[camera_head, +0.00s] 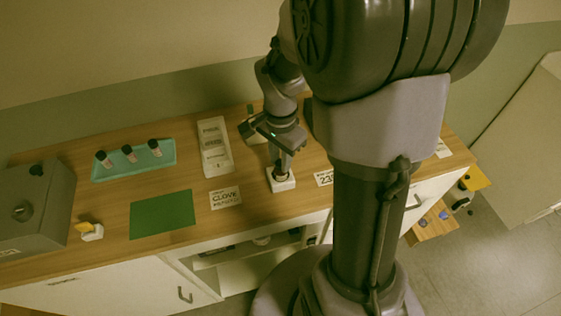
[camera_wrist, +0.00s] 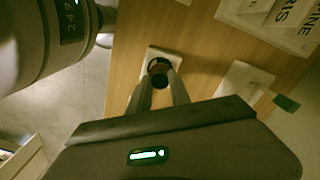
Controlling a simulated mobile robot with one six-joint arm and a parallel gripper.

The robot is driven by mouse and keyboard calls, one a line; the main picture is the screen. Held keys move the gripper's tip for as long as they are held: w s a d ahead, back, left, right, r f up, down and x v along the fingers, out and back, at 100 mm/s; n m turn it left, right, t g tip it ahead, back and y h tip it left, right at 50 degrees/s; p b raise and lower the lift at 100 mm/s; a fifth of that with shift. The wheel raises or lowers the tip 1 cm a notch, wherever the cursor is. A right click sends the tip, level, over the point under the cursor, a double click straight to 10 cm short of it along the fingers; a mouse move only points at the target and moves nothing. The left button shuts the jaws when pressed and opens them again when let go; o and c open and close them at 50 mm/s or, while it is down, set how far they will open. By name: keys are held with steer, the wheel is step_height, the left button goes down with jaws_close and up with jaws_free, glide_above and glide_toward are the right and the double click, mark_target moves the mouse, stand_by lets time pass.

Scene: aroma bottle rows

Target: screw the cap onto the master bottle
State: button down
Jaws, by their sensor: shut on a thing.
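The master bottle (camera_head: 280,173) stands upright in a white square holder (camera_head: 284,184) near the front edge of the wooden counter. My gripper (camera_head: 284,158) is directly above it, pointing down. In the wrist view my gripper (camera_wrist: 158,84) has its two fingers closed around a dark round cap (camera_wrist: 158,68) at the bottle's top. The white holder (camera_wrist: 151,53) shows around it. The cap appears at the bottle mouth, but I cannot tell whether it is threaded on. The fingers hide much of the bottle's neck.
A teal tray (camera_head: 133,171) holds several dark-capped small bottles at the back left. A yellow-topped item (camera_head: 89,230) sits beside the box.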

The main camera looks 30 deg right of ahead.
steer(key=m+b, duration=0.2)
steer(key=m, duration=0.3)
steer(key=shift+f, duration=0.15)
steer(key=m+b, duration=0.2)
steer(key=m, duration=0.1)
steer(key=shift+m, duration=0.9)
steer(key=c, duration=1.3)
jaws_free()
